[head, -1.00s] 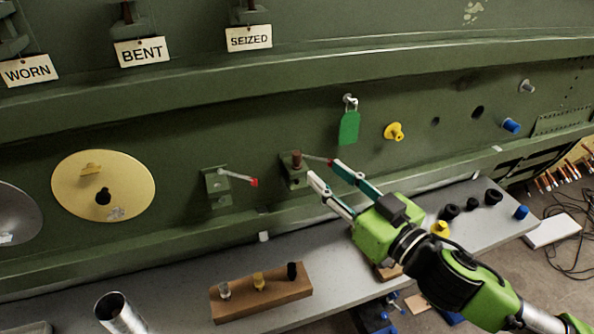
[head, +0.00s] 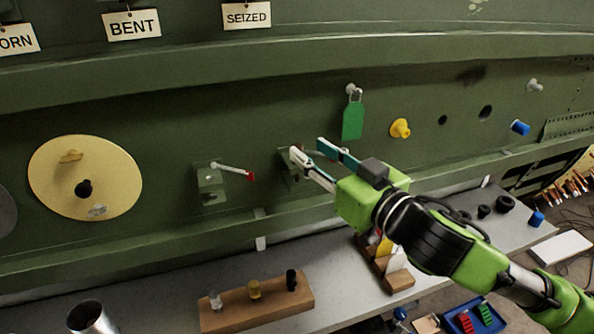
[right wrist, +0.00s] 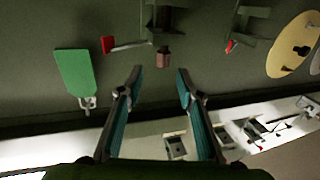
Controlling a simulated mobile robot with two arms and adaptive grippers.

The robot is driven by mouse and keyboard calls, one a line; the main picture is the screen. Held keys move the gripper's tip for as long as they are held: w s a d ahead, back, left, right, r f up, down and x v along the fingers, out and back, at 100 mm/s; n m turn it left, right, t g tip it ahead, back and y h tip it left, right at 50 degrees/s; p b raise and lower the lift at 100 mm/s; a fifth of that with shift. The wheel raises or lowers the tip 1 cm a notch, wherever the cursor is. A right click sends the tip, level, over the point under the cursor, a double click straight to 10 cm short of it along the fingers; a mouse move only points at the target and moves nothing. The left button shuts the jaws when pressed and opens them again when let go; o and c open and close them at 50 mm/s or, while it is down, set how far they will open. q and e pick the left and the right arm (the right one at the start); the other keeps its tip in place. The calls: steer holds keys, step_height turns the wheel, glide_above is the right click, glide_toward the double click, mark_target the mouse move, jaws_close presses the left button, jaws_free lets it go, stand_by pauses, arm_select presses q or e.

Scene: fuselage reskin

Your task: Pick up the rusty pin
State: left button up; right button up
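The rusty pin (right wrist: 163,57) shows in the right wrist view as a short reddish-brown stub on a small bracket (right wrist: 165,18) on the green panel. It sits just beyond the gap between my right gripper's fingertips. My right gripper (head: 308,150) is open in the head view, and its fingers cover the pin there; part of the bracket (head: 284,163) shows beside them. In the right wrist view the gripper (right wrist: 160,74) has its two fingers spread with nothing between them. My left gripper is in neither view.
A similar bracket (head: 210,184) with a red-tipped lever (head: 235,172) is to the left. A green tag (head: 353,121) and a yellow knob (head: 400,128) are to the right. A wooden block (head: 256,309) with several pegs lies on the grey shelf (head: 150,302) below.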

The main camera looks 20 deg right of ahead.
mark_target(296, 145)
steer(key=shift+w, duration=0.15)
steer(key=p+x, duration=0.2)
steer(key=x, duration=0.2)
steer(key=shift+w+a+f+p, duration=0.2)
steer(key=shift+w+a+p, duration=0.1)
steer(key=shift+w+p, duration=0.05)
steer(key=shift+w+a+f, duration=0.1)
steer(key=shift+w+f, duration=0.05)
steer(key=shift+w, duration=0.05)
jaws_close()
